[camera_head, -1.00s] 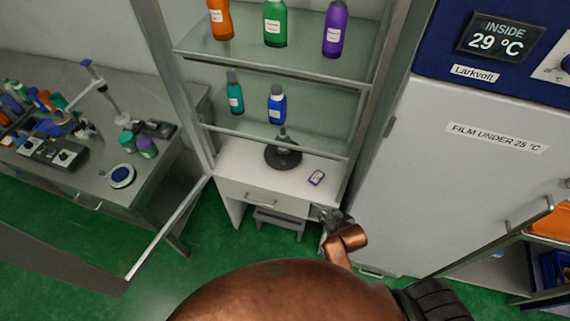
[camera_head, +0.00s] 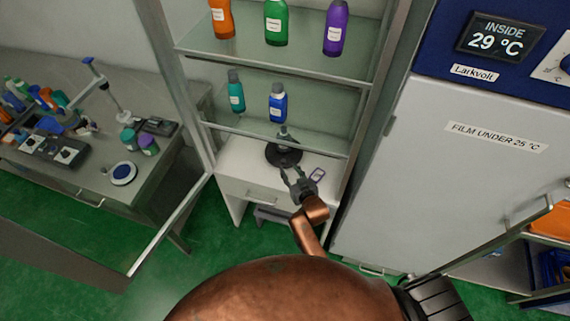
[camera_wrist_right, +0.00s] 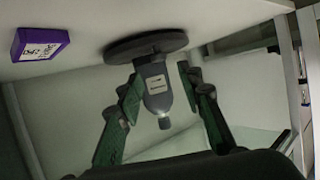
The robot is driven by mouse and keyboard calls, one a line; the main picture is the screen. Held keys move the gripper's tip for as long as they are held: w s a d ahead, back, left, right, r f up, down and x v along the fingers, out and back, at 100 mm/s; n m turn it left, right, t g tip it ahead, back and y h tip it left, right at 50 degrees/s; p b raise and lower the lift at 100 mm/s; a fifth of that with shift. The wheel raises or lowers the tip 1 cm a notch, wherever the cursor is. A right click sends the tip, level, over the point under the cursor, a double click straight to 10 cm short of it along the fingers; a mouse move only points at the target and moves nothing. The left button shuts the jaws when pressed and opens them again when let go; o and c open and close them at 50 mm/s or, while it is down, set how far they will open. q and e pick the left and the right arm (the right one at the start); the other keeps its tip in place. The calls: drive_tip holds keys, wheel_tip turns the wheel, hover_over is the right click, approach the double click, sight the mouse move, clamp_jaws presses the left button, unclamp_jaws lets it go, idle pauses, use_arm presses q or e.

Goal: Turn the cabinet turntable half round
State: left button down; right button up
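The cabinet turntable (camera_head: 284,157) is a dark round disc on the white cabinet base (camera_head: 240,166), below the glass shelves. A small grey bottle (camera_head: 283,137) stands on it. My right gripper (camera_head: 291,170) is at the near edge of the turntable, open and empty. In the right wrist view the scene is upside down: the turntable (camera_wrist_right: 146,46) is at the top and the grey bottle (camera_wrist_right: 157,88) hangs from it in the picture. The two fingers show apart on either side of the bottle; I cannot see contact. My left gripper is not in view.
A small purple-edged card or box (camera_head: 317,174) lies right of the turntable, close to my right gripper. Bottles stand on the glass shelves (camera_head: 285,123) above. The open cabinet door (camera_head: 168,228) is at left. A white fridge (camera_head: 450,180) stands at right, a cluttered bench (camera_head: 90,180) at far left.

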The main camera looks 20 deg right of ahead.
sight(284, 161)
drive_tip(key=b+x, duration=0.1)
drive_tip(key=x, duration=0.5)
drive_tip(key=shift+w+f, duration=0.2)
drive_tip(key=shift+c, duration=0.6)
clamp_jaws()
